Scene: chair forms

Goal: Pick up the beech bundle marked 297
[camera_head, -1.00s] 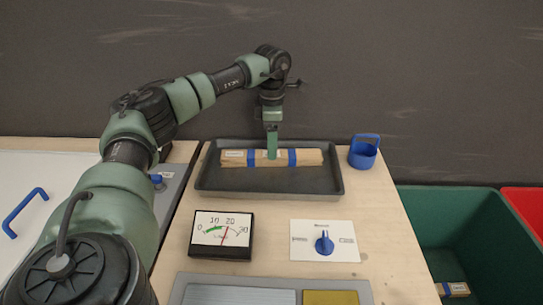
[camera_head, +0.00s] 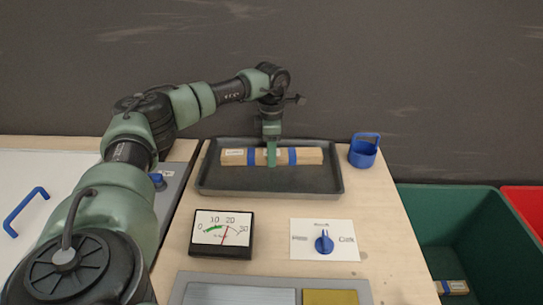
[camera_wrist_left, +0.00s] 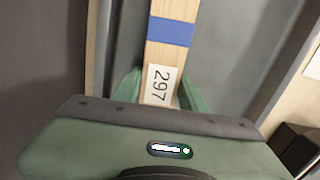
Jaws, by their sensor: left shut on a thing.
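The beech bundle (camera_head: 308,156) is a pale wooden bundle with two blue bands. It lies lengthwise in the dark tray (camera_head: 330,187). My left gripper (camera_head: 272,160) points down and is shut on the bundle's middle, between the bands. In the left wrist view the bundle (camera_wrist_left: 166,55) runs up from between the green fingers of my left gripper (camera_wrist_left: 160,92). A white label (camera_wrist_left: 158,84) reading 297 shows between the fingers. I cannot tell any gap between the bundle and the tray floor. My right gripper is not in view.
A blue cup-like holder (camera_head: 363,152) stands right of the tray. A dial meter (camera_head: 221,236) and a card with a blue knob (camera_head: 324,243) lie in front. A green bin (camera_head: 470,225) at the right holds another banded bundle (camera_head: 452,287). A red bin (camera_head: 524,203) is beyond.

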